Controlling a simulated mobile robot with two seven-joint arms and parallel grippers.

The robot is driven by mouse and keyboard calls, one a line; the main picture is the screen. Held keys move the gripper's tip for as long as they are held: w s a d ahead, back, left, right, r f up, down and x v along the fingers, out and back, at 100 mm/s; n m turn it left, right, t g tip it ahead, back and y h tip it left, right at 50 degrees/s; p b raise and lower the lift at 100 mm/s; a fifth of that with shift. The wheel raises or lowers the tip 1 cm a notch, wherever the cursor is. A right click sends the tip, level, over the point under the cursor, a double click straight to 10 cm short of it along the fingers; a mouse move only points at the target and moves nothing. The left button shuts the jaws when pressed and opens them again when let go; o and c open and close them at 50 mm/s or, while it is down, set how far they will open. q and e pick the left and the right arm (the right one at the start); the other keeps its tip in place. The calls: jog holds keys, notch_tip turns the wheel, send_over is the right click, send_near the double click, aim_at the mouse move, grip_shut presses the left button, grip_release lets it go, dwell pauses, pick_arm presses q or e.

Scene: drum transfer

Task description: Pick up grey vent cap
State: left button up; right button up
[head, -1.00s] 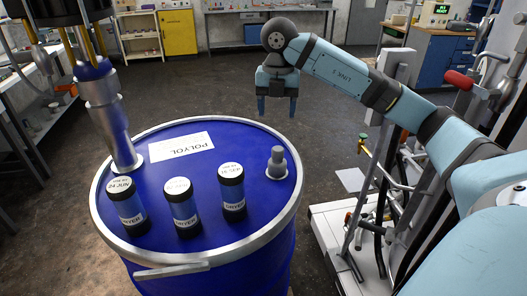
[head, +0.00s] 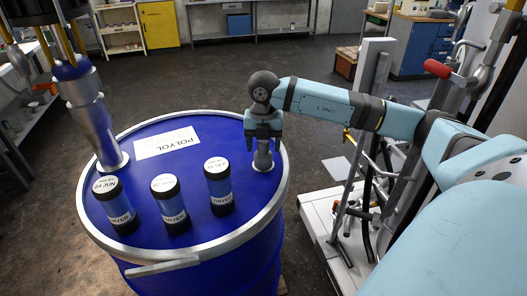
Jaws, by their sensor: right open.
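The grey vent cap (head: 263,160) stands upright on the right side of the blue drum's lid (head: 215,135). My right gripper (head: 263,143) is open and points down right over the vent cap. Its fingers hide the cap's upper part, and I cannot tell whether they touch it. The cap's lower part and base show below the fingers. My left gripper is not in view.
Three dark dryer cartridges, a left one (head: 116,205), a middle one (head: 170,204) and a right one (head: 218,186), stand on the lid. A metal pump tube (head: 98,120) enters the lid at left. A POLYOL label (head: 166,142) lies behind the cartridges.

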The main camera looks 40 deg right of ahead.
jog(key=shift+f, duration=0.5)
jog(key=shift+c, duration=0.2)
jog(key=shift+w, duration=0.1)
jog(key=c, duration=1)
jog(key=shift+r, duration=0.15)
